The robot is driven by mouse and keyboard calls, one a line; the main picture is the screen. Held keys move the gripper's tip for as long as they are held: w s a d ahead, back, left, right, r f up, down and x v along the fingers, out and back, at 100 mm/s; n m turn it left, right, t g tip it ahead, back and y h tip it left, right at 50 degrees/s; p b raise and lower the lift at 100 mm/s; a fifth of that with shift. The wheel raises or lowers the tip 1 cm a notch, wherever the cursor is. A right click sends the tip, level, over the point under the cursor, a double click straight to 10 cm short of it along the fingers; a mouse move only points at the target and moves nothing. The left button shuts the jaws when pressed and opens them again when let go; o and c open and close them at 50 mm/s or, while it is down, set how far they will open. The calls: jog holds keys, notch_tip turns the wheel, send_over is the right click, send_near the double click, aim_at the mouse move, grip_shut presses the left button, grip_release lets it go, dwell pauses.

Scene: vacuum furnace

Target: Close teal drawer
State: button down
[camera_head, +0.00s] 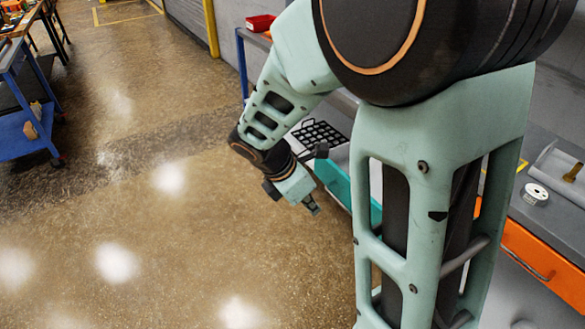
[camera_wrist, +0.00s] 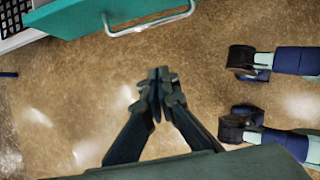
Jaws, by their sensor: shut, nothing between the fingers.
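The teal drawer (camera_head: 334,183) is under the workbench in the head view, partly hidden behind my arm. Its teal front appears to stand out from the bench. In the wrist view the teal front (camera_wrist: 85,14) crosses the top left, with a pale bar handle (camera_wrist: 150,24) on it. My gripper (camera_head: 314,208) is beside the drawer's front, over the floor, pointing down. In the wrist view my gripper (camera_wrist: 158,75) has its fingertips together and empty, below the handle in the picture and apart from it.
A red bin (camera_head: 259,23) stands at the back. A blue cart (camera_head: 30,135) is far left. The floor between is clear.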

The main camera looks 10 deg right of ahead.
aim_at(334, 198)
jog(key=shift+w+d+f+b, duration=0.1)
jog(key=shift+w+d+f, duration=0.2)
jog(key=shift+d, duration=0.5)
jog(key=shift+w+d+f+b, duration=0.1)
jog(key=shift+w+d+f, duration=0.2)
jog(key=shift+d, duration=0.55)
jog(key=shift+w+d+f+b, duration=0.1)
jog(key=shift+w+d+f, duration=0.15)
jog(key=shift+d, duration=0.55)
jog(key=shift+d, duration=0.1)
jog(key=shift+w+d+r+p, duration=0.15)
jog(key=shift+w+d+p, duration=0.15)
jog(key=shift+d, duration=0.25)
jog(key=w+d+p, duration=0.2)
jog(key=d+p, duration=0.1)
jog(key=d, duration=0.4)
jog(key=w+d+p, duration=0.3)
jog(key=d, duration=0.4)
jog(key=w+d+p, duration=0.2)
jog(key=d+p, duration=0.2)
jog(key=d, duration=0.3)
jog(key=shift+w, duration=0.25)
jog(key=shift+d, duration=0.1)
